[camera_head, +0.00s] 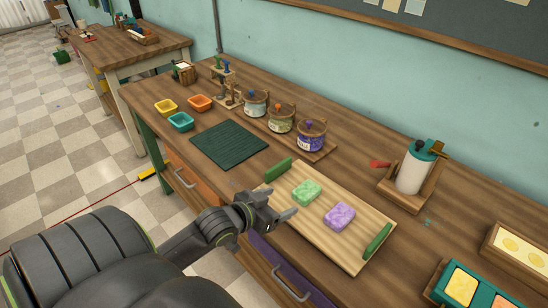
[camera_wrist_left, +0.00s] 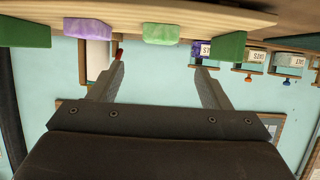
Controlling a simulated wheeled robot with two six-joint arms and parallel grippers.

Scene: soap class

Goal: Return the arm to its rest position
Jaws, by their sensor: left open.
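My left gripper (camera_head: 284,207) is open and empty in the head view, at the front edge of the light wooden tray (camera_head: 318,242). A green soap bar (camera_head: 307,193) and a purple soap bar (camera_head: 339,216) lie side by side on that tray, apart from the gripper. In the left wrist view, which appears upside down, the open fingers (camera_wrist_left: 160,80) have nothing between them. The green soap (camera_wrist_left: 169,34) and purple soap (camera_wrist_left: 88,28) show along the top there. My right gripper is in neither view.
A dark green mat (camera_head: 228,146), small coloured dishes (camera_head: 181,122) and a row of lidded jars (camera_head: 281,118) stand behind the tray. A white dispenser (camera_head: 414,168) stands to the right. A teal mould tray (camera_head: 462,287) is at the lower right. Drawer handles (camera_head: 293,285) project from the bench front.

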